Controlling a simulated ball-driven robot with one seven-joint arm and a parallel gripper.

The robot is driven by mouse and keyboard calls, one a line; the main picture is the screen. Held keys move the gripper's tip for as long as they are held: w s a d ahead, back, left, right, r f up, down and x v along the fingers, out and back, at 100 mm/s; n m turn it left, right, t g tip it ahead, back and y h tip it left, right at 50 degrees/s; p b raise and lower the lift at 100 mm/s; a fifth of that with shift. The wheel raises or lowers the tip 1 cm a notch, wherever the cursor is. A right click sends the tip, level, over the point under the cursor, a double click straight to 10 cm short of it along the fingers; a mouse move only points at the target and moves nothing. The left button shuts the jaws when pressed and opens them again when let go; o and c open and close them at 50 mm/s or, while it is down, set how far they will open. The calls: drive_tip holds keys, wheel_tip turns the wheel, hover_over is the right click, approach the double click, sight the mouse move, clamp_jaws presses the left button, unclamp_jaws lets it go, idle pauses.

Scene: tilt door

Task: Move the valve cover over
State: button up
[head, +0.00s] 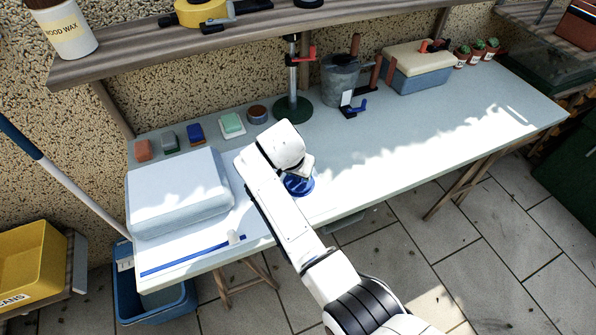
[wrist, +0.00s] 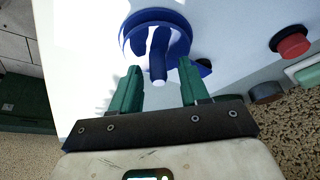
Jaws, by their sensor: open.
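A round blue fitting, which I take to be the valve cover (head: 299,186), sits on the pale workbench near its front edge, left of the middle. In the wrist view the blue cover (wrist: 176,22) shows as a round rim with darker blue parts inside. A short blue handle (wrist: 158,66) with a white tip sticks out toward my gripper (wrist: 160,70). My gripper is open, with its two green fingers on either side of the handle's end and visible gaps to both. In the head view my arm hides the fingers and part of the cover.
A pale box (head: 178,190) and a blue strip (head: 192,256) lie to the left on the bench (head: 400,150). A stand with a green base (head: 293,108), a grey bucket (head: 341,82) and a lidded bin (head: 418,68) stand along the back. The bench's right side is clear.

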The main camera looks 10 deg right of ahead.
drive_tip(key=v, duration=1)
drive_tip(key=shift+n+g, duration=0.3)
drive_tip(key=shift+n, duration=0.2)
drive_tip(key=s+d+f, duration=0.2)
drive_tip(key=d, duration=0.1)
drive_tip(key=s+d+f, duration=0.3)
drive_tip(key=shift+s+d+f, duration=0.15)
drive_tip(key=shift+s+f, duration=0.1)
drive_tip(key=s+d+f+n, duration=0.2)
drive_tip(key=s+d+f, duration=0.3)
drive_tip(key=s+d, duration=0.45)
drive_tip(key=s+d+f+n+g+y, duration=0.1)
drive_tip(key=s+d+n+g+y, duration=0.1)
drive_tip(key=s, duration=2)
drive_tip(key=shift+s+d+f+n, duration=0.2)
drive_tip(key=shift+s+d+n, duration=0.1)
drive_tip(key=shift+d+n, duration=0.35)
